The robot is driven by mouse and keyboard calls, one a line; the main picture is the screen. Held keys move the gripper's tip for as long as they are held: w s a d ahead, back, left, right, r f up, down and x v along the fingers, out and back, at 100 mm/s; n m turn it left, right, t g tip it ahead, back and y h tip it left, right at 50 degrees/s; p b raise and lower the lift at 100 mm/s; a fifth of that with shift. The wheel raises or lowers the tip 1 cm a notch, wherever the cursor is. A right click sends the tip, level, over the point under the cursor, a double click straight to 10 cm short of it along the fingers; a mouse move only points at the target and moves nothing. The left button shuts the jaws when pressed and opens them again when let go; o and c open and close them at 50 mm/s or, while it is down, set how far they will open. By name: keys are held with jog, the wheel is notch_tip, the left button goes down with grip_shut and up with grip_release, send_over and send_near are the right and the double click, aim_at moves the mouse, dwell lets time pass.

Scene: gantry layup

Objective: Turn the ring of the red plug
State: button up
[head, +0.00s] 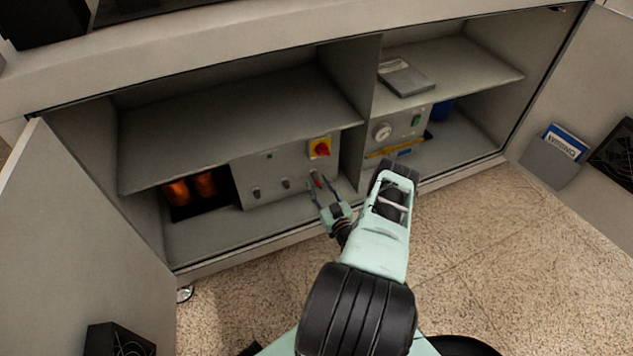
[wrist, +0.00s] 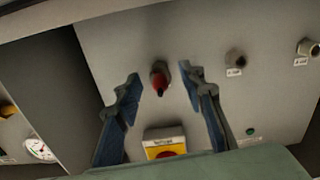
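The red plug (wrist: 159,84) sticks out of a grey control panel (head: 285,170) inside the open cabinet. It also shows as a small red spot (head: 319,183) in the head view. In the wrist view a dark metallic ring (wrist: 160,66) sits at one end of the red part. My gripper (wrist: 161,74) is open, with one fingertip on each side of the plug. Gaps show between the fingers and the plug in the wrist view. In the head view my gripper (head: 318,186) is close to the panel front; I cannot tell its exact distance.
Two other metal connectors (head: 256,192) (head: 285,184) are on the same panel. A yellow-and-red switch (head: 320,148) sits above the plug. A shelf (head: 240,120) overhangs the panel. A second unit with a gauge (head: 382,131) stands to the right. Open doors (head: 80,240) flank the cabinet.

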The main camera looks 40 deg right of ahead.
grip_shut()
jog(key=shift+m, duration=0.4)
jog(key=m, duration=0.4)
jog(key=shift+m, duration=0.3)
jog(key=m, duration=1.1)
jog(key=shift+m, duration=0.4)
jog(key=m, duration=0.5)
jog(key=shift+m, duration=0.3)
jog(key=shift+a, duration=0.1)
